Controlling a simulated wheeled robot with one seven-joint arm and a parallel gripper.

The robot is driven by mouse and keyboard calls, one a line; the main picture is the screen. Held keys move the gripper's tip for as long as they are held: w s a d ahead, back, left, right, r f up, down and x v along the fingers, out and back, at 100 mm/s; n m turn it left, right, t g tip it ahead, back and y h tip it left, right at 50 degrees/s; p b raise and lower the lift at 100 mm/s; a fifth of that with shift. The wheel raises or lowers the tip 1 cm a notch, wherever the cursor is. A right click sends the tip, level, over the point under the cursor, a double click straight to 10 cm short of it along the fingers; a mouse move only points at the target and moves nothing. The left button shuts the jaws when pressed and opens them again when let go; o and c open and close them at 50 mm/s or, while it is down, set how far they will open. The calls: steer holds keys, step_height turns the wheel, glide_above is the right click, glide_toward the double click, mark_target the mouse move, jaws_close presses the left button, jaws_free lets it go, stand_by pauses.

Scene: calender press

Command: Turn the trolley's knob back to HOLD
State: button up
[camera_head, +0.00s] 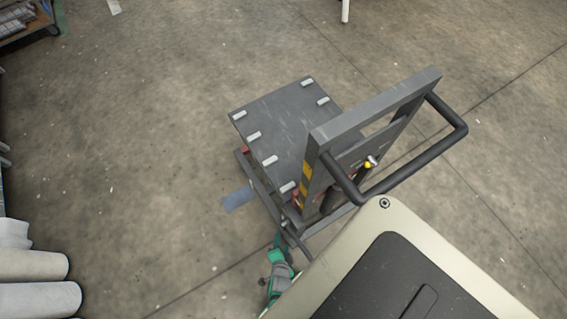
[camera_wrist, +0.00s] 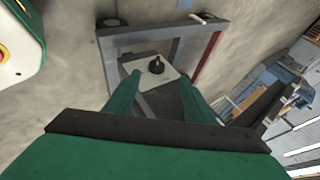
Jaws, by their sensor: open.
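The trolley (camera_head: 290,110) is a dark grey frame with a flat deck, a tall upright at its right and a black loop handle. In the wrist view, its black knob (camera_wrist: 156,66) sits on a pale square plate (camera_wrist: 172,76) within the grey frame. Which mark the knob points to is too small to read. My green gripper (camera_wrist: 158,80) is open, with one finger on each side of the knob's line and the knob beyond the tips, apparently untouched. In the head view my gripper (camera_head: 279,240) is low by the trolley's near end; the knob is hidden there.
A small yellow and silver fitting (camera_head: 370,163) is on the trolley's upright. Pale rolls (camera_head: 35,282) lie at the lower left. A rack (camera_head: 25,20) stands at the upper left. The concrete floor left of the trolley is mostly clear.

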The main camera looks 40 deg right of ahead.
steer(key=x, duration=1.1)
steer(key=shift+d+f, duration=0.25)
steer(key=shift+f, duration=0.05)
steer(key=shift+s, duration=0.15)
steer(key=c, duration=1)
